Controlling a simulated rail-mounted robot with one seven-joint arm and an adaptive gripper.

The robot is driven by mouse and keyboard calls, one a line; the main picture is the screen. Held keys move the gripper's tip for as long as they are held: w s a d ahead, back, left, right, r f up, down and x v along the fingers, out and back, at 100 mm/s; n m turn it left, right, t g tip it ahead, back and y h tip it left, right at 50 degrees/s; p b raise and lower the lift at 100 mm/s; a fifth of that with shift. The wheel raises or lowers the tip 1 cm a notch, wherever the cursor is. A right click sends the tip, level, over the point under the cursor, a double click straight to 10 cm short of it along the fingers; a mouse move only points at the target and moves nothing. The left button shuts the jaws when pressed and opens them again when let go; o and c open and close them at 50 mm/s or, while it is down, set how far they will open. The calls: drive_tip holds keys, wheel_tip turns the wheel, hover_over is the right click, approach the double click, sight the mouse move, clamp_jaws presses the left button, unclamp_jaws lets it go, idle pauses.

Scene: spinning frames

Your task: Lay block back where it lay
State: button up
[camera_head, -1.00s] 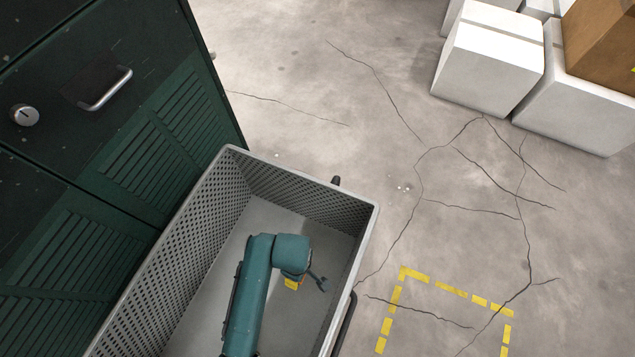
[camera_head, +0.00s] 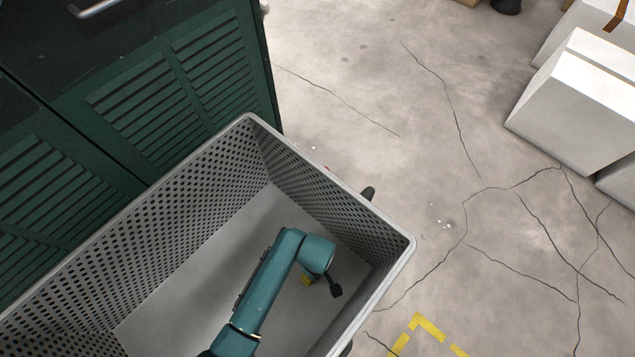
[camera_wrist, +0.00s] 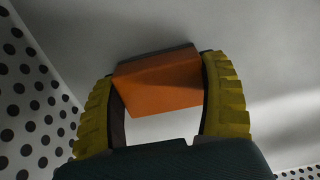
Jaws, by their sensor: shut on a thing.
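An orange block (camera_wrist: 158,84) sits between the yellow fingers of my gripper (camera_wrist: 160,90) in the wrist view, with both fingers against its sides. A dark strip shows along its far edge. The pale surface behind it is the inside of the grey crate (camera_head: 180,290); I cannot tell whether the block touches it. In the head view my arm reaches into the crate. Only a bit of my gripper (camera_head: 306,281) shows there, as a small yellow patch under the wrist. The block is hidden in that view.
The crate's perforated walls (camera_head: 330,205) rise around my arm. A dark green louvred cabinet (camera_head: 150,110) stands close at the left. White boxes (camera_head: 580,110) stand at the upper right. Yellow tape (camera_head: 428,326) marks the cracked concrete floor, which is open right of the crate.

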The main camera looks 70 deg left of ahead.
drive_tip(key=o, duration=0.9)
drive_tip(key=shift+f, duration=0.15)
drive_tip(key=shift+o, duration=0.2)
wheel_tip(320, 180, up, 12)
drive_tip(key=p, duration=0.6)
drive_tip(key=shift+p, duration=0.35)
